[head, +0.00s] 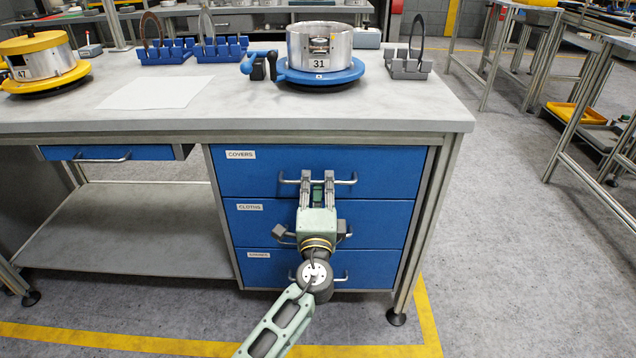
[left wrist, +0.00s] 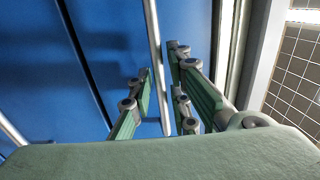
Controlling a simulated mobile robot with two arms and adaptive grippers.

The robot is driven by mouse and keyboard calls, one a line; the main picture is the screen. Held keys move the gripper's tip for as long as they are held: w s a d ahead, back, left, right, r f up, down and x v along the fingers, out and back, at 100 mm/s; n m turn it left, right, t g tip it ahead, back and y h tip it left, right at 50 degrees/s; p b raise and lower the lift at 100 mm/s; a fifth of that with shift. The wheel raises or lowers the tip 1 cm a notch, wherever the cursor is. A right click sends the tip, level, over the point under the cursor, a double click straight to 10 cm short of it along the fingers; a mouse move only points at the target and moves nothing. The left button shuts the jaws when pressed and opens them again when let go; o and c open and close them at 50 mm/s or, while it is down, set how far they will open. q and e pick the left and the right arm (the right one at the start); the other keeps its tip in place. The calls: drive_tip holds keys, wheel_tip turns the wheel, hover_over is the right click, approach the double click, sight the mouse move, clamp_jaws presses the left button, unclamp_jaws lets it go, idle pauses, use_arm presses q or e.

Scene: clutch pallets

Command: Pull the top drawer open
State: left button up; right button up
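The top drawer (head: 385,165) is a blue front labelled COVERS in the head view, and it sits flush in the cabinet. Its grey bar handle (head: 347,181) runs across the front. My left gripper (head: 317,176) is at the middle of this handle. In the left wrist view the handle (left wrist: 153,30) passes between the two fingers of the left gripper (left wrist: 160,75), with narrow gaps seeming to show beside it. The fingers look parted around the bar, not clamped on it. My right gripper is in neither view.
Below are the blue CLOTHS drawer (head: 385,222) and a third drawer (head: 375,268), partly hidden by my arm. On the worktop (head: 230,112) stand a metal housing on a blue pallet (head: 322,76) and a grey rack (head: 408,66). Floor right of the cabinet is clear.

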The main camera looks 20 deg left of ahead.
use_arm(q)
drive_tip(key=shift+w+a+r, duration=0.1)
drive_tip(key=shift+w+a, duration=0.05)
drive_tip(key=shift+w, duration=0.3)
drive_tip(key=shift+c, duration=0.4)
clamp_jaws()
